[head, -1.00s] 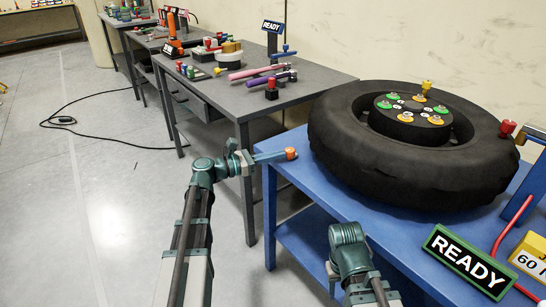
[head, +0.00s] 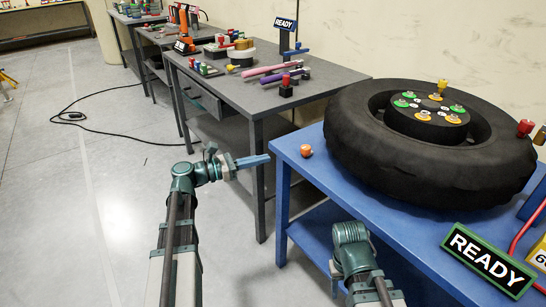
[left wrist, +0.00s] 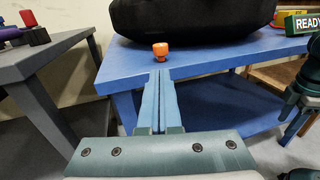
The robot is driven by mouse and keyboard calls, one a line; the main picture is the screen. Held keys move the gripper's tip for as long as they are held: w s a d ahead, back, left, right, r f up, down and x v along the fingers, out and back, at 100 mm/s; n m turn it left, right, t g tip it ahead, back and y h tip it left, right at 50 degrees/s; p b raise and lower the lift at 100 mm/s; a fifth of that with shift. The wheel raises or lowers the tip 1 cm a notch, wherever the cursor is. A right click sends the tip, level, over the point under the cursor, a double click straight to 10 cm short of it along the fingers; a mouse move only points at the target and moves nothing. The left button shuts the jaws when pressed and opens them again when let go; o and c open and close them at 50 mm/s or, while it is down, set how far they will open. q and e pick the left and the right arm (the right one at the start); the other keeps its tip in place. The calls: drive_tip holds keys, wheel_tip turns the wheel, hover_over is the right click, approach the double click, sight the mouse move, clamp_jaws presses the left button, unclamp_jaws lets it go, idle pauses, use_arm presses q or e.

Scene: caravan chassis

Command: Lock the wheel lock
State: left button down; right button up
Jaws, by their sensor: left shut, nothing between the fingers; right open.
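A large black tyre (head: 400,155) lies flat on the blue table (head: 420,236). Its black hub (head: 425,122) carries several green and orange pieces and a yellow knob (head: 442,85). A small orange knob (head: 306,150) stands at the table's near left corner. No part is clearly recognisable as the wheel lock. My left gripper (head: 268,160) is shut and empty, left of the orange knob and apart from it. In the left wrist view its fingers (left wrist: 161,75) point toward the orange knob (left wrist: 160,49). My right arm shows at the table's front edge, but its fingers are not visible.
A green-framed READY sign (head: 487,258) is at the right front of the blue table. A red knob (head: 525,128) is right of the tyre. A grey table (head: 262,98) with tools stands to the left. The floor at left is mostly clear, with a black cable (head: 72,117).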

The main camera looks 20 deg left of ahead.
use_arm(q)
drive_tip(key=shift+v, duration=1.85)
drive_tip(key=s+d+f+m+g+y, duration=0.3)
drive_tip(key=s+d+f+m+g, duration=0.15)
drive_tip(key=d+f+m, duration=0.35)
drive_tip(key=s+d+f+m+g+y, duration=0.2)
drive_tip(key=s+d+f+m+g, duration=0.4)
drive_tip(key=d, duration=0.5)
drive_tip(key=s+d+f+m+y, duration=0.2)
drive_tip(key=s+f+m+y, duration=0.8)
drive_tip(key=m, duration=0.5)
wheel_tip(320, 180, up, 36)
drive_tip(key=w+p, duration=0.1)
drive_tip(key=p, duration=3.2)
drive_tip(key=shift+a+f+y, duration=0.2)
drive_tip(key=shift+f+y, duration=0.05)
drive_tip(key=shift+y, duration=0.05)
drive_tip(key=shift+w+g, duration=0.1)
drive_tip(key=shift+g, duration=0.15)
